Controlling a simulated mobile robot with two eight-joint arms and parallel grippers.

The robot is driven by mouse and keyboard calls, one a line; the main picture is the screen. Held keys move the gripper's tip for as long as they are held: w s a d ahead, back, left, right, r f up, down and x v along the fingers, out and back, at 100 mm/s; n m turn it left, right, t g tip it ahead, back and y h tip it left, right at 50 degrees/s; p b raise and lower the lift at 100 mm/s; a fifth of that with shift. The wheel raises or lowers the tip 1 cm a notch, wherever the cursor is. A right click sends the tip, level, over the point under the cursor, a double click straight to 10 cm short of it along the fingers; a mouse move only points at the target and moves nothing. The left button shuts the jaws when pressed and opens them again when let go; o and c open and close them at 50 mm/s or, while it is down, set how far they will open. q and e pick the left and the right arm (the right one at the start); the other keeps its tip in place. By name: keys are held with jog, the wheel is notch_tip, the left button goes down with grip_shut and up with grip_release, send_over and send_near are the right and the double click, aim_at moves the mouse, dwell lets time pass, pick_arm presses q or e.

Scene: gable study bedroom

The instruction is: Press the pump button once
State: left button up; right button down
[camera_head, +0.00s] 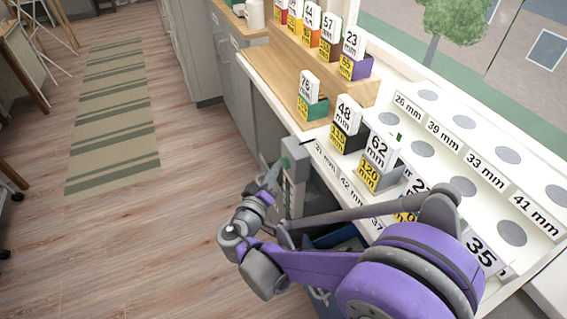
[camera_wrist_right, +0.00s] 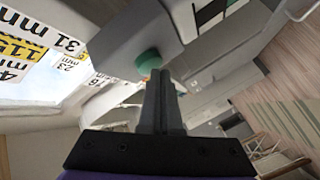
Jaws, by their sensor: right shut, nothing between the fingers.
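The pump button is a green round cap on a grey housing. In the wrist view the green button (camera_wrist_right: 148,61) shows on the underside of the grey housing (camera_wrist_right: 135,32). In the head view the button (camera_head: 286,161) is a small green spot on the left face of the grey box (camera_head: 296,172) at the counter's edge. My right gripper (camera_head: 273,174) is shut and empty, its tips just left of the box. In the wrist view the shut fingertips (camera_wrist_right: 160,75) overlap the button's lower edge; whether they touch it I cannot tell. My left gripper is not in view.
A white counter (camera_head: 420,120) holds several labelled blocks, such as the 62 mm block (camera_head: 380,160), and round grey discs. A wooden board (camera_head: 270,75) lies behind. Open wooden floor (camera_head: 150,230) with a striped rug (camera_head: 112,120) is at the left.

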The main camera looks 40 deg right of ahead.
jog(key=shift+s+d, duration=0.1)
jog(key=shift+d, duration=0.35)
dwell(0.3)
jog(key=shift+a, duration=0.1)
jog(key=shift+w+a, duration=0.2)
jog(key=shift+a, duration=0.65)
jog(key=a, duration=0.2)
jog(key=w+a, duration=0.1)
jog(key=a, duration=0.2)
jog(key=shift+w, duration=0.1)
jog(key=shift+d, duration=0.1)
dwell(0.7)
